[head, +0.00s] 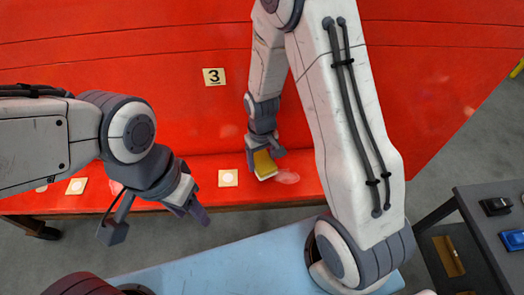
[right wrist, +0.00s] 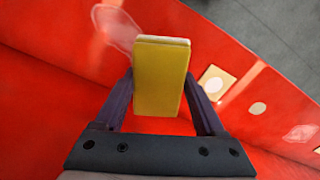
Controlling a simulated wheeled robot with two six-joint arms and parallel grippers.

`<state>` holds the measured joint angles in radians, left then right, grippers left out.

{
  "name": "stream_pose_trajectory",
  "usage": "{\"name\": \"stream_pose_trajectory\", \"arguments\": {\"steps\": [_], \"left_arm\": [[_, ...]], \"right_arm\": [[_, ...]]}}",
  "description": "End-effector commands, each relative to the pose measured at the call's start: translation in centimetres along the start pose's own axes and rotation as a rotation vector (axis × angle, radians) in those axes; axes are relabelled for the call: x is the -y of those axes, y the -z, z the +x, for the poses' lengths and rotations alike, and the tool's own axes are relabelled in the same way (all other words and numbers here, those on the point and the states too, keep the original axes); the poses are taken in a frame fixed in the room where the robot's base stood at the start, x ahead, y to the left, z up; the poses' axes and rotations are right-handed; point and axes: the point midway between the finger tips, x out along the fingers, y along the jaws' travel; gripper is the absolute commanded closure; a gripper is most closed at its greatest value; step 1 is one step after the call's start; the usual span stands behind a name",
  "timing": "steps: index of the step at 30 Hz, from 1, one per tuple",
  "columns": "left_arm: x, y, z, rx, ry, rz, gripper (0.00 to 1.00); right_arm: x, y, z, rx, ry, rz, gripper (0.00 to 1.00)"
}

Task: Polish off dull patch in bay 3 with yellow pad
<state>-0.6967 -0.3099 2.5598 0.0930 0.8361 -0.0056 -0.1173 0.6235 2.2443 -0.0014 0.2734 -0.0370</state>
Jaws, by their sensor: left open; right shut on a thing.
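The plate with a 3 (head: 214,77) is on the red surface above. My left gripper (head: 188,203) is open and empty at lower left.
Beige squares with pale discs (head: 228,178) (head: 76,186) sit along the red lower strip. A pale blue surface (head: 220,262) lies in front. A dark cart at right carries a black item (head: 496,206) and a blue item (head: 512,240).

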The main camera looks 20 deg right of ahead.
Motion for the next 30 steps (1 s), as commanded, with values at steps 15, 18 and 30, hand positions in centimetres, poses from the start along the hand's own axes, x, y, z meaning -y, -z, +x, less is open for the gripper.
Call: {"name": "stream_pose_trajectory", "arguments": {"steps": [15,18,30], "left_arm": [[-0.2,0.2,-3.0,0.0,0.0,-0.003,0.5],[-0.2,0.1,-2.9,0.0,0.0,-0.003,0.5],[-0.2,0.1,-2.9,0.0,0.0,-0.003,0.5]], "right_arm": [[0.2,0.1,-3.6,0.0,0.0,-0.003,0.89],[0.2,0.1,-3.6,0.0,0.0,-0.003,0.89],[0.2,0.1,-3.6,0.0,0.0,-0.003,0.89]]}}
